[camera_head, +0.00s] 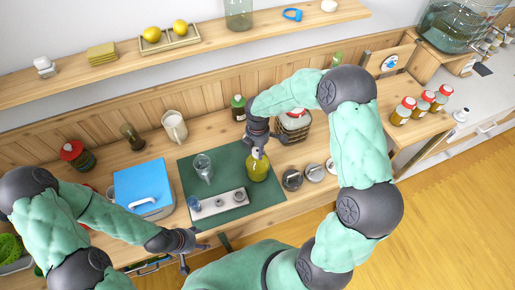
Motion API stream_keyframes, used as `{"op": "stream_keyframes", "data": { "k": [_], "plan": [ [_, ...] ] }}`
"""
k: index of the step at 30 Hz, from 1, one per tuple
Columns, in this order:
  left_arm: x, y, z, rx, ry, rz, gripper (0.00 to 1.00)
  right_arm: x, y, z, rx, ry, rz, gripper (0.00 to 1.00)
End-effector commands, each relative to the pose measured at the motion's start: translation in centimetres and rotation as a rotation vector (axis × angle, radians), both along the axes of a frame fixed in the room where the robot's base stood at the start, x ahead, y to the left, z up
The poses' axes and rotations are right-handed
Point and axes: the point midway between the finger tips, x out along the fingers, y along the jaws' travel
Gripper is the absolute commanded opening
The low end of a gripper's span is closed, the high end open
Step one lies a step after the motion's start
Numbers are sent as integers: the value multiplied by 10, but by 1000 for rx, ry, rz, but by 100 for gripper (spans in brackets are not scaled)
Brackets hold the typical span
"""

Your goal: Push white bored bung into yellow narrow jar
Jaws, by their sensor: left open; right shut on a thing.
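The yellow narrow jar (259,171) stands upright on the green mat (228,165). My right gripper (257,148) is directly above its mouth and shut on the white bored bung (257,154), of which only a small pale part shows. The bung is at the jar's mouth; I cannot tell how far in it sits, and its bore is hidden. My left gripper (190,254) is open and empty at the table's front edge, away from the jar.
A pale holder block (222,204) and a clear jar (203,168) stand on the mat. A blue-lidded box (143,186) is at left. Several grey lids (292,179) lie right of the yellow jar. A red-lidded jar (293,123) and a green bottle (238,107) stand behind.

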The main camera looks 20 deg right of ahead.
Motion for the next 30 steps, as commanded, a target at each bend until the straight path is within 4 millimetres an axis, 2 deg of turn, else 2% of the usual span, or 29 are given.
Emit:
{"op": "stream_keyframes", "data": {
  "k": [17,30],
  "plan": [
    [0,0,-9,0,0,0,64,0,0,-13,0,-1,0,3],
    [0,0,-8,0,0,0,64,0,0,-12,0,0,0,3]
  ]
}}
